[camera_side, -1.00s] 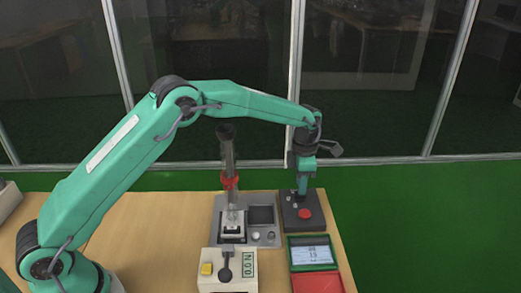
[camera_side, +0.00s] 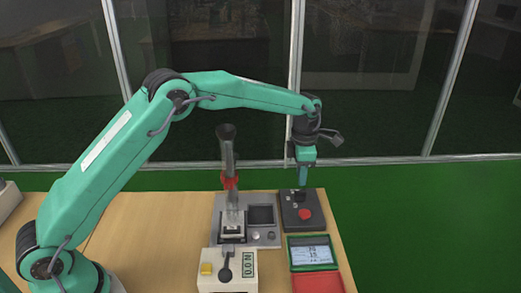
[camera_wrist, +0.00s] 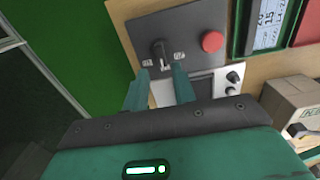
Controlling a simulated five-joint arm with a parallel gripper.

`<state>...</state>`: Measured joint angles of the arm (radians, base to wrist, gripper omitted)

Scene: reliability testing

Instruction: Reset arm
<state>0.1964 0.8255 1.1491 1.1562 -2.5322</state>
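My gripper (camera_side: 303,185) points down above the back of a dark control box (camera_side: 289,222), apart from it. In the wrist view my gripper (camera_wrist: 161,88) has its two teal fingers apart with nothing between them. The box has a round red button (camera_side: 305,214), which also shows in the wrist view (camera_wrist: 212,42). A black rotary knob (camera_wrist: 161,54) with small labels on either side sits on the box panel (camera_wrist: 185,25), just beyond the fingertips in the wrist view.
A green-framed display (camera_side: 311,252) is in front of the box. A beige unit (camera_side: 212,283) with a black lever is nearer. Glass panels stand behind.

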